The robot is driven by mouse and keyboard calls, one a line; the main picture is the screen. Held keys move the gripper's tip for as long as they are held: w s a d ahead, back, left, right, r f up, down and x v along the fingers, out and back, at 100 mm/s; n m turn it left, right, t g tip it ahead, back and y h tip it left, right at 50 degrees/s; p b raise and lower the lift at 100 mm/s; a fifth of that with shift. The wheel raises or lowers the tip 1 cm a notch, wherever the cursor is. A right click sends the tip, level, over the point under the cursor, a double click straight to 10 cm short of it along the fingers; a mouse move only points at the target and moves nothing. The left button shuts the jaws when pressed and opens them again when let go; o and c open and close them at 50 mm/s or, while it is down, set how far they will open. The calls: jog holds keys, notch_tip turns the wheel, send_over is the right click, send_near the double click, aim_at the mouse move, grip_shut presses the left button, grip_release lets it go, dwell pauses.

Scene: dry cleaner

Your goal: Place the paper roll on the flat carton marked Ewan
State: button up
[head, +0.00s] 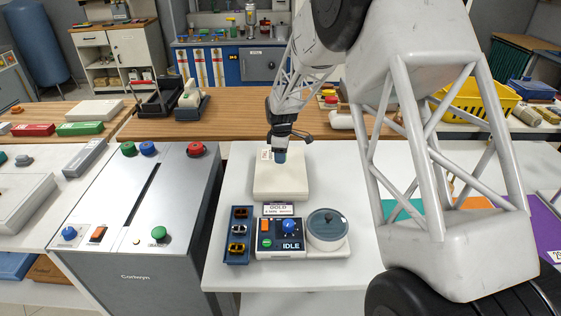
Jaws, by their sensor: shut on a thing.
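My gripper (281,143) points down above a cream block (280,185) behind the small control unit. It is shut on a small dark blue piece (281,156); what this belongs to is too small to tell. A small white tag with red marks (265,154) shows beside the fingers. A pale rounded thing (342,121), perhaps the paper roll, lies on the wooden counter to the right, partly behind my arm. I cannot make out any carton marked Ewan.
The control unit (281,238) reads IDLE, with a round lidded pot (327,226) to its right and a blue tray (238,235) to its left. A grey button machine (140,195) stands at left. A yellow crate (478,101) stands behind my arm, which hides much of the right.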

aim_at(281, 167)
dwell(0.3)
jog(key=shift+w, duration=0.25)
jog(key=shift+w+a+f, duration=0.1)
jog(key=shift+w+f, duration=0.05)
jog(key=shift+f, duration=1.7)
jog(key=shift+f, duration=0.15)
jog(key=o, duration=0.9)
